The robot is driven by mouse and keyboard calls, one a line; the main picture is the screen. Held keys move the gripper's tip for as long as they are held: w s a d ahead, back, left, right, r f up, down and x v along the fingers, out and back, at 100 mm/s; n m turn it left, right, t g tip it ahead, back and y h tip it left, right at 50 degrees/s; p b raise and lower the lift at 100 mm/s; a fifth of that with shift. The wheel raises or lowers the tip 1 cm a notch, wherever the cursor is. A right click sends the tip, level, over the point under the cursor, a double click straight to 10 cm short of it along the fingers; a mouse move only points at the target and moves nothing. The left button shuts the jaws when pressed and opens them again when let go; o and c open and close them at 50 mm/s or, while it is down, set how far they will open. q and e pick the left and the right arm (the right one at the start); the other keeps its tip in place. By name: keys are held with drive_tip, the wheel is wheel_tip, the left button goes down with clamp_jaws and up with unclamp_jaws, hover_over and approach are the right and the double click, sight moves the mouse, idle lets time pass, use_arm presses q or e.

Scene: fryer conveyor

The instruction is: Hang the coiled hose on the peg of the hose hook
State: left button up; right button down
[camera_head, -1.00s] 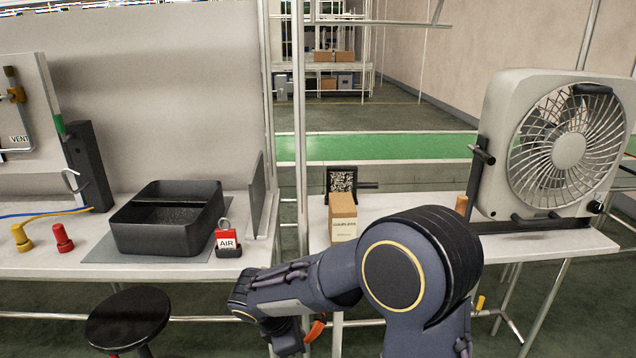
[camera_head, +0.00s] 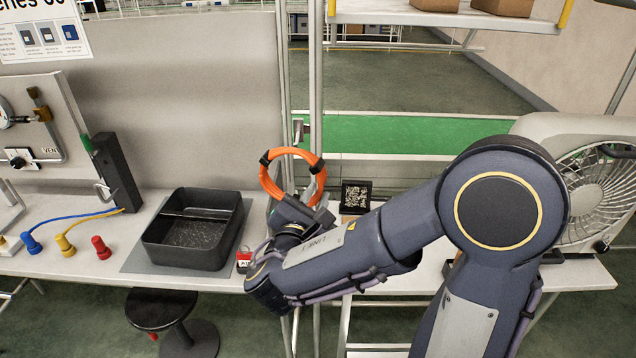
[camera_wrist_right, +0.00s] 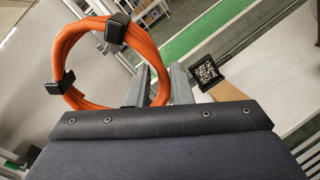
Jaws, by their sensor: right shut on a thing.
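The coiled hose (camera_head: 270,182) is an orange ring with black bands, upright above the bench near the metal post. My right gripper (camera_head: 312,196) is shut on its lower right side. In the right wrist view, the hose (camera_wrist_right: 62,52) stands up with its right side between the fingers of my right gripper (camera_wrist_right: 160,86). A small grey metal piece (camera_head: 299,130) shows at the post just above the coil; I cannot tell whether it is the hose hook's peg. A pale curved hook (camera_head: 103,192) is at the black block on the left. My left gripper is out of view.
A framed code plate (camera_head: 355,196) stands right of the coil. A fan (camera_head: 600,195) is at the right. A stool (camera_head: 162,306) stands in front.

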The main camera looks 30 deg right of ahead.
drive_tip(key=w+d+f+b, duration=0.1)
drive_tip(key=w+d+f, duration=0.1)
drive_tip(key=w+d, duration=0.3)
drive_tip(key=shift+w+d, duration=0.15)
drive_tip(key=shift+w, duration=1.65)
drive_tip(key=c, duration=1.2)
unclamp_jaws()
